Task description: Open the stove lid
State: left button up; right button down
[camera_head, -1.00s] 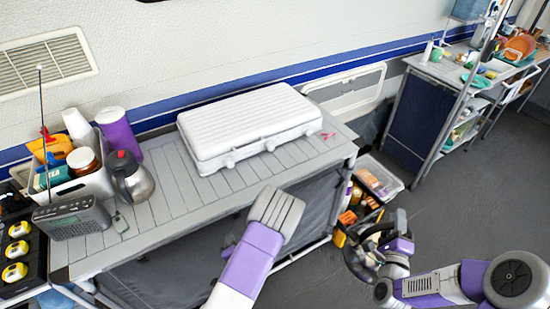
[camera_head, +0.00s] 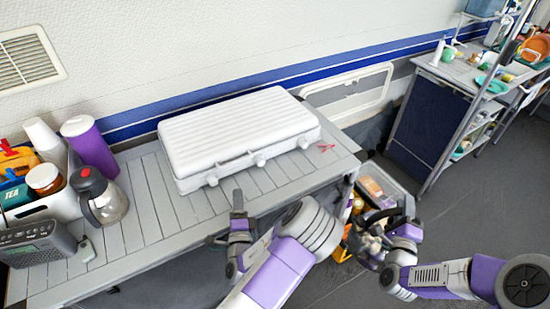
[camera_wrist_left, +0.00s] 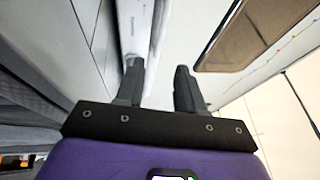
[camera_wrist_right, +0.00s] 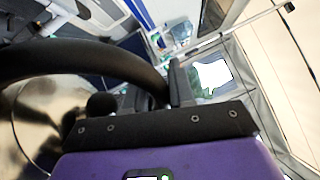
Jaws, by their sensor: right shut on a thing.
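The white stove (camera_head: 240,135) lies on the slatted table in the head view, with its ribbed lid (camera_head: 235,122) shut. Latches and knobs run along its front edge. My left gripper (camera_head: 237,208) is in front of the stove, near the table's front edge. In the left wrist view its fingers (camera_wrist_left: 160,85) are apart with nothing clearly between them. A white edge, probably the stove's, shows close to the left finger. My right gripper (camera_head: 392,240) is off the table's right end, shut on the black handle (camera_wrist_right: 95,60) of a shiny metal kettle (camera_wrist_right: 45,125).
A clear jug with a black lid (camera_head: 100,197), a purple cup (camera_head: 90,148), a caddy (camera_head: 50,205) and a radio (camera_head: 38,240) crowd the table's left. A red item (camera_head: 326,148) lies right of the stove. A crate (camera_head: 380,185) stands beyond the table's right end.

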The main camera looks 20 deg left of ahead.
pick_arm(q)
jog(key=x, duration=1.2)
jog(key=shift+b, duration=0.3)
grip_shut()
dwell(1.0)
